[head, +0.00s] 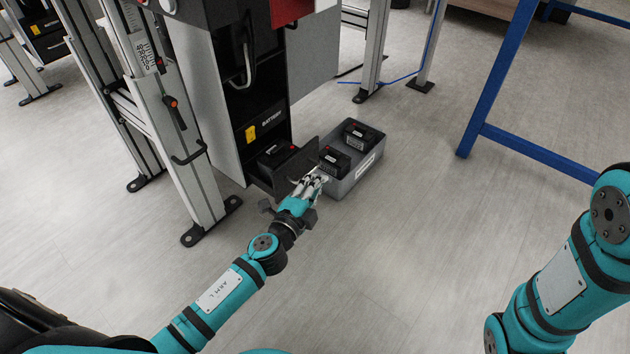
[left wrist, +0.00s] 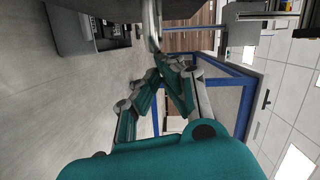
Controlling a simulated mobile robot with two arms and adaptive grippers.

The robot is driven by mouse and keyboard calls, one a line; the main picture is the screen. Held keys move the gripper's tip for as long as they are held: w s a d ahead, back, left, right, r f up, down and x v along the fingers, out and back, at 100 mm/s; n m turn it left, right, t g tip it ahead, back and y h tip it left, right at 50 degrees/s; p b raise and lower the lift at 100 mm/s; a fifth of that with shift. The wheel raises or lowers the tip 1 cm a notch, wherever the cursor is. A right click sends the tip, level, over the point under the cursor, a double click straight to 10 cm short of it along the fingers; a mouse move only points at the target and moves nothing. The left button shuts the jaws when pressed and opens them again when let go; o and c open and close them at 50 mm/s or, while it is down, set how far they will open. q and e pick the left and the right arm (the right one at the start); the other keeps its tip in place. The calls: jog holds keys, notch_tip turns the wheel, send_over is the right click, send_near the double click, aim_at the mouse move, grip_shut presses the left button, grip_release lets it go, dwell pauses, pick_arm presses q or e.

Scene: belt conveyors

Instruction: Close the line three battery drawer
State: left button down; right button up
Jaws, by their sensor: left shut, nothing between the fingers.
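The battery drawer (head: 296,172) is the low dark drawer of the cabinet under the "BATTERY" label, and it stands pulled out. A dark battery with a red mark (head: 274,152) sits inside it. My left gripper (head: 318,176) is shut and empty, at the drawer's outer front side, close to its front panel. I cannot tell whether the fingers touch the panel. In the left wrist view the closed fingers (left wrist: 158,62) point at a grey edge that may be the drawer front. My right gripper is out of view; only part of that arm shows.
A grey crate (head: 368,171) holding dark batteries (head: 335,161) stands on the floor just right of the drawer, close to my left fingers. Conveyor legs (head: 183,150) stand left of the cabinet. A blue frame (head: 495,90) is at right. The floor in front is clear.

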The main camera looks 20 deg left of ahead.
pick_arm(q)
jog(key=w+a, duration=0.1)
jog(key=a, duration=0.2)
jog(key=w+a, duration=0.1)
jog(key=a, duration=0.2)
jog(key=w+a, duration=0.1)
jog(key=a, duration=0.3)
jog(key=shift+w+a, duration=0.1)
jog(key=shift+w, duration=0.25)
